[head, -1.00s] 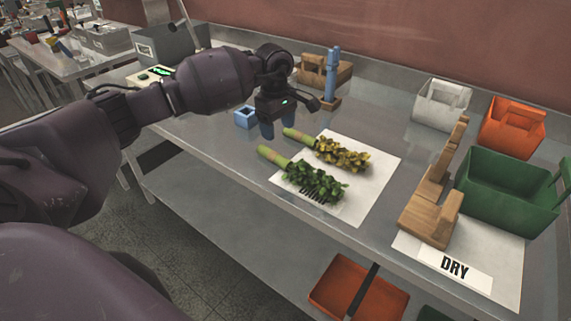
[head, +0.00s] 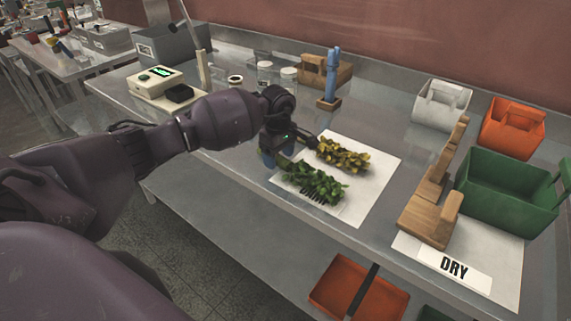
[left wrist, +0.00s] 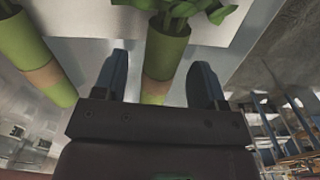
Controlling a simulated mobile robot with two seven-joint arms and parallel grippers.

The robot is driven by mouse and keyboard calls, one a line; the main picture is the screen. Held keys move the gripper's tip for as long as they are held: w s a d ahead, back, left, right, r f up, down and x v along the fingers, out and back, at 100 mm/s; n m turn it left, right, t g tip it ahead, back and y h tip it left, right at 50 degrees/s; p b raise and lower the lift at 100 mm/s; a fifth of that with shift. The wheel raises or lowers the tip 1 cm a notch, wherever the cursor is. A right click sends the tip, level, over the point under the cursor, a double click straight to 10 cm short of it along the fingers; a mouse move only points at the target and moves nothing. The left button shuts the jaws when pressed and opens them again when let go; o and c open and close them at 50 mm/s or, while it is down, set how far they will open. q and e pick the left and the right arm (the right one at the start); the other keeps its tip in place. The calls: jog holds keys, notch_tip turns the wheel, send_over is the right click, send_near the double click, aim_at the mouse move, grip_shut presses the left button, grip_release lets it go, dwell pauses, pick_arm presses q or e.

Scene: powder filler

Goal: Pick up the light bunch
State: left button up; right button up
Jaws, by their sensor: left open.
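Two leafy bunches lie side by side on a white sheet (head: 372,180). The farther bunch (head: 343,155) has yellowish, lighter leaves; the nearer bunch (head: 312,182) has dark green leaves. My left gripper (head: 272,157) is low at their stem ends and hides the stems in the head view. In the left wrist view, the open fingers (left wrist: 160,64) stand on either side of a green stem (left wrist: 165,52) with a tan band, leading to green leaves (left wrist: 185,8); it appears to be the dark bunch's. Another banded stem (left wrist: 25,45) lies outside the fingers, at left. My right gripper is not seen.
A wooden stand (head: 430,215) and a green bin (head: 505,195) are at the right, by a "DRY" label (head: 454,268). White (head: 440,103) and orange (head: 512,127) bins stand behind. A blue-topped holder (head: 330,85) stands behind the sheet. A scale (head: 155,85) is at left.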

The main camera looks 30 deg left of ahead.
pick_arm(q)
jog(key=shift+f, duration=0.35)
jog(key=c, duration=1)
jog(key=shift+c, duration=0.2)
jog(key=shift+r, duration=0.5)
notch_tip(320, 180, up, 19)
